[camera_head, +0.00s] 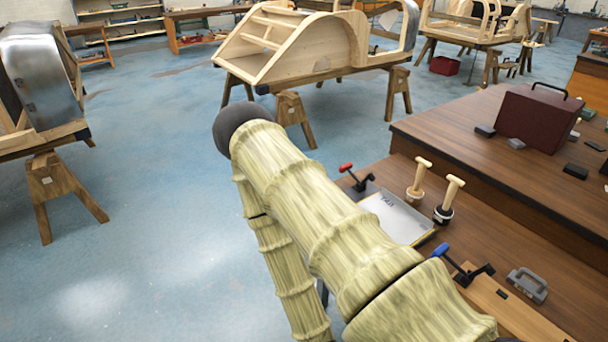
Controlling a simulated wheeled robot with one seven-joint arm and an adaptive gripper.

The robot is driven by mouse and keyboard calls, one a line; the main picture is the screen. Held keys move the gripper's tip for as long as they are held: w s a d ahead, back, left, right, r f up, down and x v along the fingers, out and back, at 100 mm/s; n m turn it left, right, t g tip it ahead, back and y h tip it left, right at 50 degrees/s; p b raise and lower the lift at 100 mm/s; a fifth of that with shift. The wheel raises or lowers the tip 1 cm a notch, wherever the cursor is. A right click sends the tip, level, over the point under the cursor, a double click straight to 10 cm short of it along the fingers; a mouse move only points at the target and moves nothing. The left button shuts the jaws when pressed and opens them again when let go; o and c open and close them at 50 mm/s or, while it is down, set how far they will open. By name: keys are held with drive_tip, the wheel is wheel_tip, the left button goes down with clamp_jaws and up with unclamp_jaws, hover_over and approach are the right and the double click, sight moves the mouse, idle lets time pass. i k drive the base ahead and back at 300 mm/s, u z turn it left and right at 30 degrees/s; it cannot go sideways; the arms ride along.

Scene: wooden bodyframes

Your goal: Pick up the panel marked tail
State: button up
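The panel marked tail (398,220) is a light grey, flat sheet with a yellowish edge at the front. It lies on the wooden workbench (450,268), right of my arm. Its lettering appears turned round, near its far left corner. My arm, in a ridged, pale yellow-green cover, runs across the middle of the view and hides the panel's near left side. My gripper does not show, so its place relative to the panel cannot be seen.
A red-handled clamp (356,178) and a blue-handled clamp (460,262) flank the panel. Two wooden-handled tools (448,200) stand upright beside it. A grey handle-shaped piece (527,285) lies at right. A dark red case (538,118) sits on the raised bench level. Open blue floor lies left.

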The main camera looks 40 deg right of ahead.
sight(402, 222)
drive_tip(key=u, duration=0.7)
drive_tip(key=k, duration=0.9)
drive_tip(key=u, duration=0.25)
drive_tip(key=i, duration=1.4)
drive_tip(key=z, duration=0.75)
drive_tip(key=i, duration=1.65)
drive_tip(key=z, duration=1.45)
drive_tip(key=i, duration=0.9)
drive_tip(key=z, duration=1.45)
drive_tip(key=i, duration=0.4)
drive_tip(key=z, duration=0.3)
